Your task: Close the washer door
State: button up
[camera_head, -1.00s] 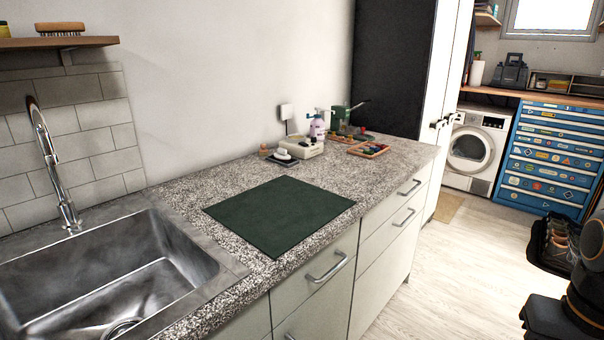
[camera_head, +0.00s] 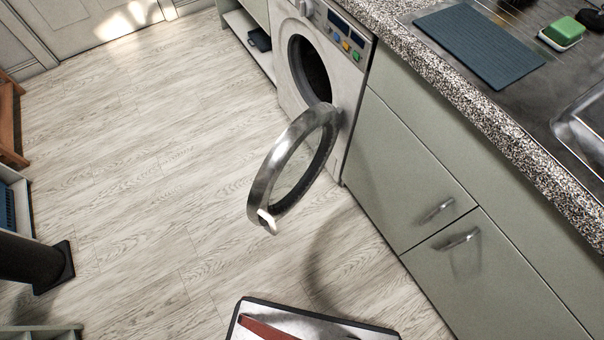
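The washer (camera_head: 350,95) is a white front-loader under the counter, at the top middle of the head view. Its round door (camera_head: 262,183) is a silver ring, swung wide open and standing out over the floor. The door's hinge side meets the washer's front at its right. A pale handle (camera_head: 267,221) is on the door's free edge. The dark drum opening (camera_head: 308,68) is uncovered. My gripper is not in view.
Grey-green cabinets (camera_head: 425,170) with metal handles stand right of the washer under a speckled counter (camera_head: 510,130). A dark-edged item with a red strip (camera_head: 270,328) lies at the bottom middle. The wooden floor (camera_head: 150,170) left of the door is mostly clear.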

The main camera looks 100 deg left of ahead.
aim_at(323, 115)
jog(key=u, duration=3.45)
jog(key=i, duration=0.5)
jog(key=z, duration=1.85)
jog(key=k, duration=1.05)
jog(key=u, duration=1.6)
jog(key=i, duration=0.5)
